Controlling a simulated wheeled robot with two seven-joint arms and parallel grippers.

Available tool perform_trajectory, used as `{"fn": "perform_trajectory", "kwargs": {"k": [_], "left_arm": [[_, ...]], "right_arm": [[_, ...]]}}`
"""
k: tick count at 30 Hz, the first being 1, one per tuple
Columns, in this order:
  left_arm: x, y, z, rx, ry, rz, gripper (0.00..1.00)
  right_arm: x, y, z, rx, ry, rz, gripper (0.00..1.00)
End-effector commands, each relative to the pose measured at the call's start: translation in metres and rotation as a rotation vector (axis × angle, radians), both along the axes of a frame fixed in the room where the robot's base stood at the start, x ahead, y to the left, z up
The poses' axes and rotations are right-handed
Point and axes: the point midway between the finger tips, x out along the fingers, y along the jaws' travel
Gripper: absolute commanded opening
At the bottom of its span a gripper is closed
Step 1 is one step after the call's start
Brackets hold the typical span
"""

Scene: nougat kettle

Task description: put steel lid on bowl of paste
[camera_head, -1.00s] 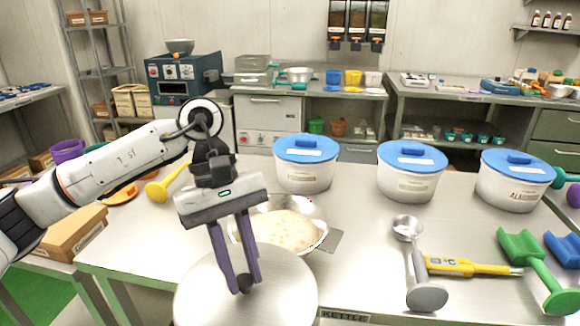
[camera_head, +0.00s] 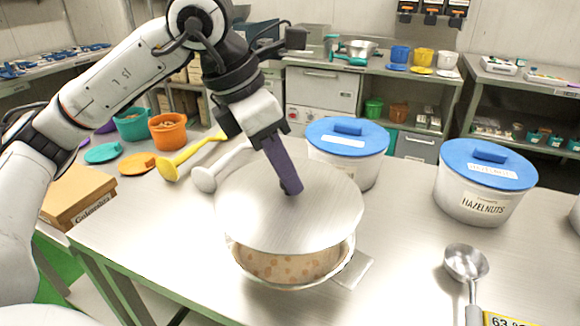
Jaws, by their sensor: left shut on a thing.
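The round steel lid (camera_head: 250,225) is held by my left gripper (camera_head: 292,188), whose purple fingers are shut on its knob at the middle; the fingers hide most of the knob. The lid is over the steel bowl (camera_head: 285,286), covering its far part from view. The pale, lumpy paste (camera_head: 290,266) shows in the gap between the lid's front edge and the bowl's near rim. The lid appears raised above the bowl; contact at the hidden back cannot be told. My right gripper is not in view.
White tubs with blue lids stand behind the bowl (camera_head: 345,150) and at the right (camera_head: 480,190). A white scoop (camera_head: 210,178) and a yellow scoop (camera_head: 180,165) lie at the left. A steel scoop (camera_head: 466,265) lies at the right. The table front is clear.

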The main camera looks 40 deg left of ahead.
Motion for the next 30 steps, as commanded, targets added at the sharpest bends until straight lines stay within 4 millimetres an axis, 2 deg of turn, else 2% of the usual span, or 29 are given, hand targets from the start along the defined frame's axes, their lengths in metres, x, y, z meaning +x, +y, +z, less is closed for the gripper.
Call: {"fn": "perform_trajectory", "kwargs": {"k": [6, 18, 30], "left_arm": [[0.000, 0.000, -0.019, 0.000, 0.000, -0.001, 0.00], [0.000, 0.000, -0.058, 0.000, 0.000, -0.002, 0.00], [0.000, 0.000, -0.063, -0.001, -0.001, -0.002, 0.00]], "right_arm": [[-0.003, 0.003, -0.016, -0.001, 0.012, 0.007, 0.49], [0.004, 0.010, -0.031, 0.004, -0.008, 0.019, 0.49], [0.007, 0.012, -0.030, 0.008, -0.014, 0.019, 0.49]]}}
